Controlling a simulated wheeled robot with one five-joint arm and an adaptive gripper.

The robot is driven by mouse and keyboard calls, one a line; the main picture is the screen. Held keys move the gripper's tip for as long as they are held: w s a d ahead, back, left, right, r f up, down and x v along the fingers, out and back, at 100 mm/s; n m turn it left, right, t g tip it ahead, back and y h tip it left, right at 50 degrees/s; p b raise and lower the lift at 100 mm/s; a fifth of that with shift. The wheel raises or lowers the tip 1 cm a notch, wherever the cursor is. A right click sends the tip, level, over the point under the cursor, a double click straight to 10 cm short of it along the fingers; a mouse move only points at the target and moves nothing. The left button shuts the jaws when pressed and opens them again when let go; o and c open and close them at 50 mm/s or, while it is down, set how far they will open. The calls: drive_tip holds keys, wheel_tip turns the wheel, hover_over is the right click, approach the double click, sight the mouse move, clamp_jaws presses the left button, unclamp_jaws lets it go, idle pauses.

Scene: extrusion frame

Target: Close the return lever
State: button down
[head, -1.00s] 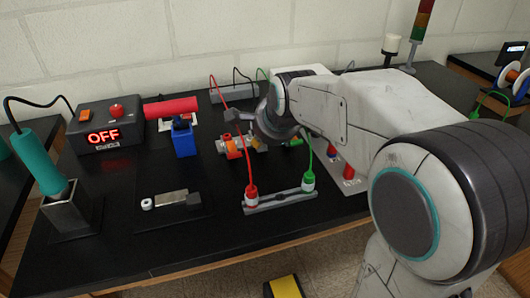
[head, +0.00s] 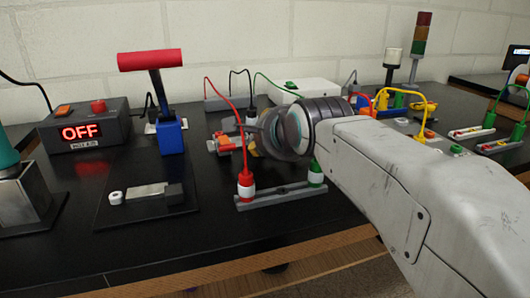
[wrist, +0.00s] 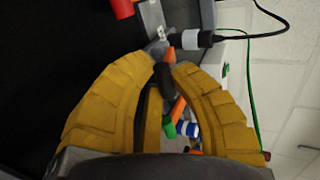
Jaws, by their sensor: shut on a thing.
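My gripper (wrist: 166,62) has yellow ribbed fingers. In the wrist view they close around a dark rounded grip (wrist: 163,76), which looks like the return lever's handle. Orange parts (wrist: 179,108) show just behind it. In the head view my wrist covers most of the gripper, and a bit of yellow finger shows beside a low fitting with an orange block and grey metal ends (head: 224,144). My wrist hides the rest of the fitting, so I cannot tell the lever's angle.
A red T-handle (head: 150,60) on a blue base stands left of my gripper. A red plug (head: 245,184) and a green plug (head: 316,174) stand on a grey strip in front. A box (head: 88,132) reads OFF. A tower light (head: 420,45) stands behind.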

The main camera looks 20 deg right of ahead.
drive_tip(key=shift+f+b, duration=0.1)
drive_tip(key=shift+b, duration=0.45)
drive_tip(key=c, duration=1)
unclamp_jaws()
drive_tip(key=shift+t, duration=0.3)
drive_tip(key=shift+c, duration=0.2)
drive_tip(key=shift+s, duration=0.1)
drive_tip(key=shift+v, duration=3.75)
drive_tip(key=shift+a, duration=0.1)
